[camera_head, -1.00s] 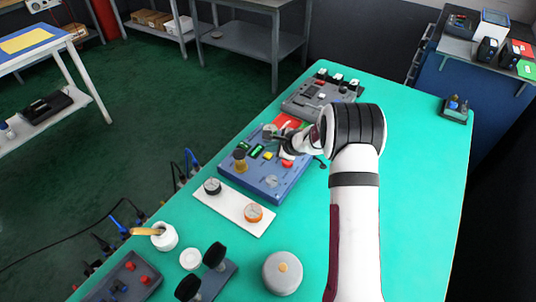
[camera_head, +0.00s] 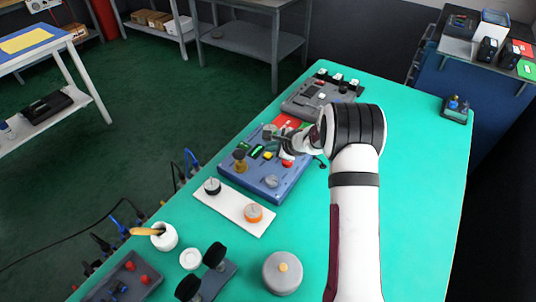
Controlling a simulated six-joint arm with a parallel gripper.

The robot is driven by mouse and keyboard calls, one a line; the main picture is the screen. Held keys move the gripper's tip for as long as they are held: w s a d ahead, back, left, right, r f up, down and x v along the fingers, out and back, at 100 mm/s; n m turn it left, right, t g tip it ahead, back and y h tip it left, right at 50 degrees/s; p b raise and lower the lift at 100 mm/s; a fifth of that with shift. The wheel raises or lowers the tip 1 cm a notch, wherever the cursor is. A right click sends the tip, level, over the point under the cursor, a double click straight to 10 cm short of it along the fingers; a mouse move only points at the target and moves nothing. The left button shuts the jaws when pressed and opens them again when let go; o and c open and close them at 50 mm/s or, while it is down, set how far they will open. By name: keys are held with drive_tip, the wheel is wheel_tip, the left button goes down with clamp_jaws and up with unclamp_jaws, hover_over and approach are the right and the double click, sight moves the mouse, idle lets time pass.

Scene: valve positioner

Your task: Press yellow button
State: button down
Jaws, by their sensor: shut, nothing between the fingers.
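The yellow button (camera_head: 268,155) is a small raised piece on top of the blue panel box (camera_head: 264,188), which sits on the green table. A red button (camera_head: 287,163) lies just to its right, partly covered by the gripper. My gripper (camera_head: 284,153) reaches in from the right over the box, close to the yellow button and right of it in the picture. It is shut and holds nothing. The fingertips are small and dark here, so I cannot tell whether they touch any button.
Green and dark parts (camera_head: 255,151) and a brass knob (camera_head: 240,162) stand left of the yellow button. A grey control box (camera_head: 302,97) is behind. A white plate with dials (camera_head: 229,208) lies in front.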

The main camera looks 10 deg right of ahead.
sight(271, 159)
drive_tip(key=shift+f, duration=0.1)
drive_tip(key=shift+f, duration=0.3)
drive_tip(key=shift+f, duration=0.4)
idle(0.6)
drive_tip(key=shift+r, duration=0.85)
drive_tip(key=shift+r, duration=2.5)
